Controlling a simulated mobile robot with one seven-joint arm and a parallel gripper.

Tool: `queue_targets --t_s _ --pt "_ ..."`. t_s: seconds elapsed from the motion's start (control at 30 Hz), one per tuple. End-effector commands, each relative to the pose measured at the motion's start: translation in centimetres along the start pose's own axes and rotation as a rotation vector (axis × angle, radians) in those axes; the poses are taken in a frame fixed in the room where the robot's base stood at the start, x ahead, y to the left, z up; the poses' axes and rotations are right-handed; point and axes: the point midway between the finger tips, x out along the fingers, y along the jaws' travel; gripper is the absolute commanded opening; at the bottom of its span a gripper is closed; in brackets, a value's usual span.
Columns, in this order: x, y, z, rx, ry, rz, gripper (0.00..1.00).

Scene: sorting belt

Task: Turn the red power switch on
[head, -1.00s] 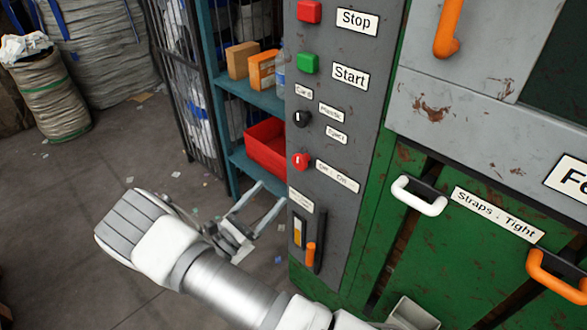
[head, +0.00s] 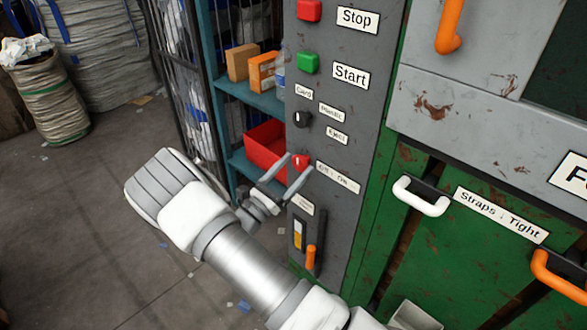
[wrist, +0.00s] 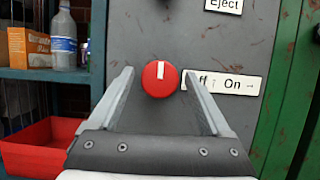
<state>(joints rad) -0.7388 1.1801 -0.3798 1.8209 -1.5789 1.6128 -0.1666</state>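The red power switch (wrist: 160,78) is a round knob on the grey control panel, with a white mark pointing nearly straight up. A label reading "Off : On" with an arrow (wrist: 232,83) sits to its right, its left end partly hidden by a finger. In the head view the red switch (head: 300,161) shows between my fingertips. My gripper (head: 299,165) is open, with one finger on each side of the knob in the wrist view (wrist: 165,90). I cannot tell whether the fingers touch the knob or the panel.
Above on the panel are a black selector (head: 302,119), a green start button (head: 308,63) and a red stop button (head: 309,11). An orange lever (head: 311,257) sits below. A shelf with a red bin (head: 264,145) stands left.

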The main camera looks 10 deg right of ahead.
Motion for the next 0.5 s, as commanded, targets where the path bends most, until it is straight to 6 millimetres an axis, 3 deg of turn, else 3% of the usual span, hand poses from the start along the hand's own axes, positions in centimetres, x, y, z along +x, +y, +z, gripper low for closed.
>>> queue_targets --t_s 0.07,0.4,0.5 --pt "-0.02 0.0 -0.01 0.0 0.0 0.0 0.66" --pt "-0.04 0.0 -0.02 0.0 0.0 0.0 0.04" --pt "-0.05 0.0 -0.03 0.001 0.0 0.0 0.04"
